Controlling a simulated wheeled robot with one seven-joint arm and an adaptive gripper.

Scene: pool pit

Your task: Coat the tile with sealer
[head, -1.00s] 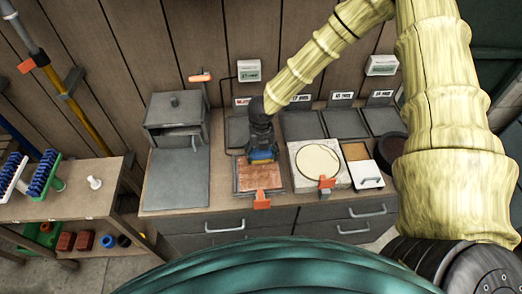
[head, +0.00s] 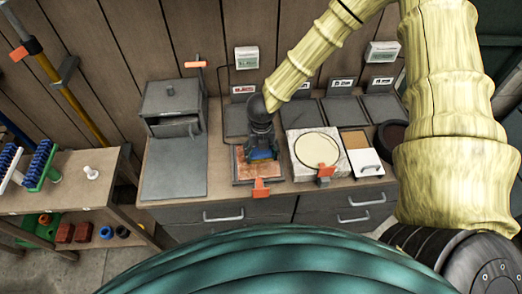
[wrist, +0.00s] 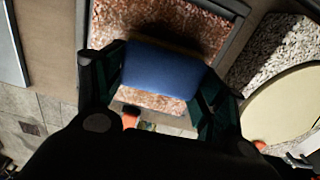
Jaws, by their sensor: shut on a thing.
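The tile (head: 241,166) is a speckled reddish slab lying in a grey frame on the bench. In the wrist view, the tile (wrist: 150,18) shows above and below the tool. My gripper (head: 262,148) is over the tile, its jaws shut on a blue block-shaped applicator (wrist: 163,72). The applicator spans between both fingers and covers the middle of the tile. A dark shadow lies on the tile behind it. I cannot tell whether the applicator touches the tile. An orange clamp (head: 260,188) sits at the tile's front edge.
Right of the tile is a speckled stone slab (head: 303,172) with a round cream disc (head: 317,149). Further right are a brown-and-white tray (head: 365,160) and a dark round pot (head: 393,134). A grey box (head: 172,104) stands left. Blue brushes (head: 42,163) are on the side shelf.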

